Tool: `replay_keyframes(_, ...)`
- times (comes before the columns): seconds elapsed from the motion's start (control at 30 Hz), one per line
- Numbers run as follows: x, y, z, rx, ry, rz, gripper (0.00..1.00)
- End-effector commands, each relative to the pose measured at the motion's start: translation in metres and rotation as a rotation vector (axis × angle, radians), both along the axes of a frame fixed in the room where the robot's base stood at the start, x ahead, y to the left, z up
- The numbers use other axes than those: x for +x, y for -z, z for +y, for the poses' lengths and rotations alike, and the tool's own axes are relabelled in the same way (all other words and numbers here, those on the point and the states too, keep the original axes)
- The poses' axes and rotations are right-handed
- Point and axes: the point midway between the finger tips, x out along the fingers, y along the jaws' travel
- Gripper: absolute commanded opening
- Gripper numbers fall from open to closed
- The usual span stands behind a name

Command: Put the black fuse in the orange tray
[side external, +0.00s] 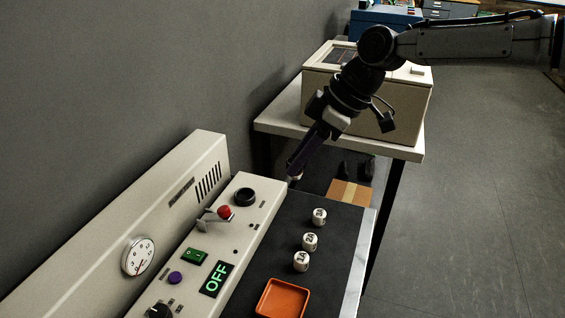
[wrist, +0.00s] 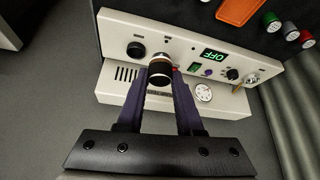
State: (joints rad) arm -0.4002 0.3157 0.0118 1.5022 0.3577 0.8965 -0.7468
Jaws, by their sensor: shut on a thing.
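My gripper (side external: 293,176) points down over the far end of the cream brewer panel. In the wrist view its two fingers (wrist: 160,78) are closed on the black fuse (wrist: 159,66), a short dark cylinder with a pale gold band. In the side view the fuse is mostly hidden at the fingertips, with only a small pale part showing. The orange tray (side external: 283,299) lies empty on the dark mat, well nearer the side camera than my gripper. It also shows at the top of the wrist view (wrist: 238,11).
Three fuses with white labelled ends (side external: 310,242) stand on the dark mat (side external: 283,225) beyond the tray. The panel has a round black socket (side external: 246,197), a red-tipped lever (side external: 224,212) and a green OFF display (side external: 216,279). A beige box (side external: 400,105) stands on a table behind.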

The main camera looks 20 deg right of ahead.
Motion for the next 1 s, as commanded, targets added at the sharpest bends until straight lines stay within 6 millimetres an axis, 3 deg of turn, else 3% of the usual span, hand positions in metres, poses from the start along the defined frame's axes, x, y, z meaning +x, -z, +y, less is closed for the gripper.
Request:
replay_keyframes(0.27,-0.003,-0.003,-0.003,-0.001,0.029,0.0,0.0)
replay_keyframes(0.43,-0.021,0.02,-0.013,-0.001,0.11,0.002,0.0)
replay_keyframes(0.57,-0.065,0.03,-0.014,0.0,0.138,0.0,0.0)
replay_keyframes(0.8,-0.16,0.042,-0.019,0.002,0.111,-0.002,0.0)
replay_keyframes(1.0,-0.213,0.045,-0.024,0.003,0.042,-0.001,0.0)
